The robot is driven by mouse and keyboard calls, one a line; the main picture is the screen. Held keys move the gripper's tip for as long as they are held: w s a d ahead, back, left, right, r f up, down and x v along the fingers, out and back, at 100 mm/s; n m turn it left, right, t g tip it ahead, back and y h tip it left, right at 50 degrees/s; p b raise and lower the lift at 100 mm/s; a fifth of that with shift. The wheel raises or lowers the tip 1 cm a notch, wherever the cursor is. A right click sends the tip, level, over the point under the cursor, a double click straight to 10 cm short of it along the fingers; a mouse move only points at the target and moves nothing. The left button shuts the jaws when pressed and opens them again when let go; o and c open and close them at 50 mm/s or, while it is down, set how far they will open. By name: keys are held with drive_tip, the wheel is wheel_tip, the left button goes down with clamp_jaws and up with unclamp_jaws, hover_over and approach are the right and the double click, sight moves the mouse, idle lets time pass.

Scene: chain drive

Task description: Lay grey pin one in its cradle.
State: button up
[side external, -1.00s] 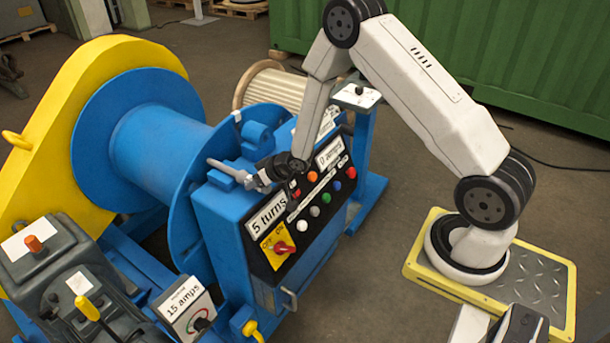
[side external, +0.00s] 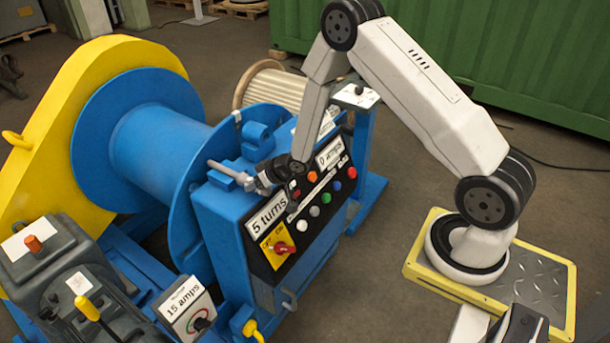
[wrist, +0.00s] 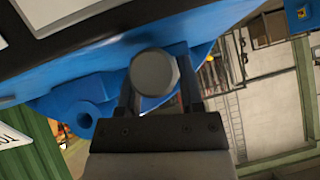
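A grey pin (side external: 224,170) with a thicker head is held over the top of the blue control cabinet (side external: 218,222), its thin end pointing left towards the drum flange. My gripper (side external: 256,184) is shut on it near the head end. In the wrist view the round grey pin head (wrist: 153,73) sits between the two dark fingers of my gripper (wrist: 157,95). A blue lug with a round hole (side external: 258,137) stands behind the pin; a blue lug with a hole also shows in the wrist view (wrist: 84,120). I cannot tell which blue part is the cradle, or whether the pin touches anything.
The cabinet's sloping button panel (side external: 312,200) lies just below and right of my gripper. The blue drum (side external: 155,145) and its flange stand to the left. A blue post (side external: 359,140) with a pale top plate stands at the right. Open floor lies beyond it.

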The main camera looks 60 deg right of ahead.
drive_tip(key=o, duration=0.4)
drive_tip(key=shift+c, duration=0.2)
drive_tip(key=shift+s, duration=0.1)
drive_tip(key=v, duration=0.7)
drive_tip(key=shift+s+r, duration=0.25)
drive_tip(key=shift+r, duration=0.05)
drive_tip(key=s+a+r+g+h, duration=0.1)
drive_tip(key=s+a+r+g, duration=0.2)
drive_tip(key=s+r, duration=0.2)
drive_tip(key=s+a+r+n+g, duration=0.1)
drive_tip(key=s+a+r+g, duration=0.2)
drive_tip(key=s, duration=0.9)
wheel_tip(320, 180, up, 2)
drive_tip(key=shift+h, duration=0.4)
